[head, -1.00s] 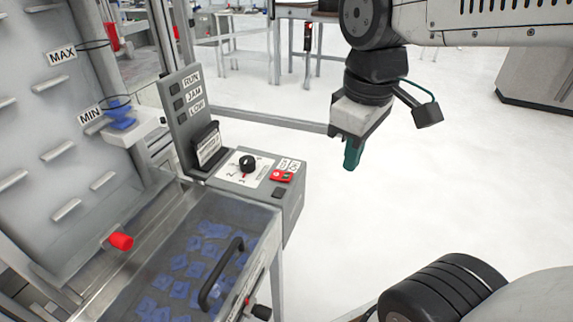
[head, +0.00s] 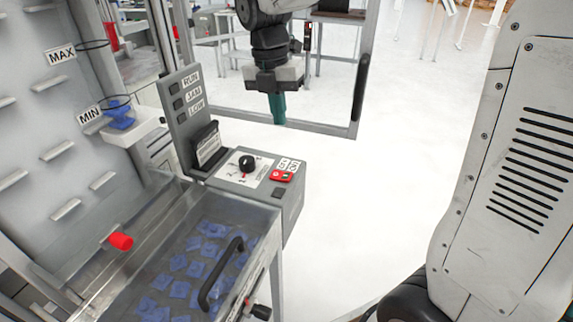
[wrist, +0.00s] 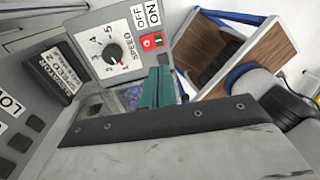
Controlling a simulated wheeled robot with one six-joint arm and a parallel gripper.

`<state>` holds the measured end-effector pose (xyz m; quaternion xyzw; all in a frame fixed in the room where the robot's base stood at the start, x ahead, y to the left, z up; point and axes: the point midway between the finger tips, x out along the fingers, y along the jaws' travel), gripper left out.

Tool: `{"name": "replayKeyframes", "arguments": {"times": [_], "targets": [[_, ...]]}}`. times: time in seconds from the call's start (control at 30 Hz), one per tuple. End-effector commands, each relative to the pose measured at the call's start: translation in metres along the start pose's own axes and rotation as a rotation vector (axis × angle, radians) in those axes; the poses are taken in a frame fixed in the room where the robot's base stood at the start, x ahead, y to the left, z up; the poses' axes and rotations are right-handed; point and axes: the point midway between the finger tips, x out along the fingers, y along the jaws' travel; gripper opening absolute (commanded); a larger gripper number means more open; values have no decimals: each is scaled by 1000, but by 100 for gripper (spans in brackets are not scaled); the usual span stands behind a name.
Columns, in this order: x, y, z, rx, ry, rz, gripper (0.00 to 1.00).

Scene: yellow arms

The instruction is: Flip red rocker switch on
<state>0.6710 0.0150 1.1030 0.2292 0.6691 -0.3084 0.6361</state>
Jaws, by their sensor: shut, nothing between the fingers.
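The red rocker switch (head: 281,175) sits on the top right of the grey control box (head: 240,172), under the small OFF and ON labels. It also shows in the wrist view (wrist: 152,41), beside the speed dial (wrist: 116,50). My gripper (head: 278,108) hangs above and behind the box in the head view, its green fingers pointing down and apart from the switch. In the wrist view the green fingers (wrist: 158,88) are together, with nothing between them. I cannot tell which way the rocker is tilted.
The black dial (head: 247,163) stands left of the switch. An upright panel with RUN, JAM and LOW labels (head: 184,100) rises at the box's back left. A clear-covered bin of blue pieces with a black handle (head: 220,275) lies in front. The floor to the right is open.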

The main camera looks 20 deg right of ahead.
Motion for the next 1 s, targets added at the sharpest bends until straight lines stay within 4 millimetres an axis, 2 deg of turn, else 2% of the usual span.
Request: {"name": "replayKeyframes", "arguments": {"times": [0.23,0.37,0.47,0.8,1.0], "targets": [[2,-1,0,2,0,0,0],[12,-1,0,3,2,-2,0],[29,-1,-1,3,3,-4,0],[101,-2,0,4,2,-4,0],[129,-1,0,3,1,-2,0]]}}
